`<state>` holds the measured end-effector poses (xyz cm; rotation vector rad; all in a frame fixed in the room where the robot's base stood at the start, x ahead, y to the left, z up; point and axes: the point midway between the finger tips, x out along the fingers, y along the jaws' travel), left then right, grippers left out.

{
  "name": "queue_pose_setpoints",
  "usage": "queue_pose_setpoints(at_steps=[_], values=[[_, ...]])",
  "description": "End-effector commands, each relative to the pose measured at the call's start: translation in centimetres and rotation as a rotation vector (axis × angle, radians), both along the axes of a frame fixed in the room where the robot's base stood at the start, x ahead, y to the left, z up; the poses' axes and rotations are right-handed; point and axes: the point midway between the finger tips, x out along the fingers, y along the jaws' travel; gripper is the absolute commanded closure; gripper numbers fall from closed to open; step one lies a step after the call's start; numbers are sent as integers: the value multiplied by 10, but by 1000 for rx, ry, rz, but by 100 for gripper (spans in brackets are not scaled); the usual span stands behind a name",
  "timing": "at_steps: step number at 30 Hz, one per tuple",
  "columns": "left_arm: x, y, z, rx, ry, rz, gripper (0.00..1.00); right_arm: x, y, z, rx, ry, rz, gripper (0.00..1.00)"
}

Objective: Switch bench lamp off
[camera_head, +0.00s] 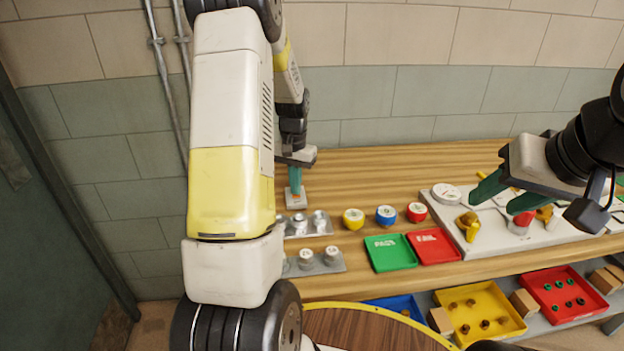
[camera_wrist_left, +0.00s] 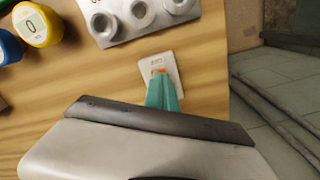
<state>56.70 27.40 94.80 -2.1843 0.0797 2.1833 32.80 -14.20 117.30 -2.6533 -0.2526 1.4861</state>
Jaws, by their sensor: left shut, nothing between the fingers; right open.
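The bench switch is a small white plate (camera_head: 296,201) with an orange rocker, lying on the wooden bench near its left end. It also shows in the left wrist view (camera_wrist_left: 176,63), where part of the orange rocker is visible just beyond my fingertips. My left gripper (camera_head: 296,188) is shut and empty, with its teal fingers pointing down at the rocker. The fingertips (camera_wrist_left: 160,76) are at or just above the rocker; I cannot tell whether they touch it. My right gripper (camera_head: 497,197) is open and empty above the white panel at the right. No lamp is visible.
Grey holders with round weights (camera_head: 309,224) sit close to the switch. A valve panel (camera_head: 487,236) lies at the right.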

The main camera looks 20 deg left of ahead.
Motion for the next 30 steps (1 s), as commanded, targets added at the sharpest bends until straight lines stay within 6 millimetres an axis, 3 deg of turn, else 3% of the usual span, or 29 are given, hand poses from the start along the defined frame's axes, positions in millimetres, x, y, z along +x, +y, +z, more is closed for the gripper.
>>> queue_pose_setpoints(at_steps=[24,30], values=[[0,0,63,0,0,0,100,0,0,0,0,0,0,53],[0,0,69,0,-1,0,100,0,0,0,0,0,0,53]])
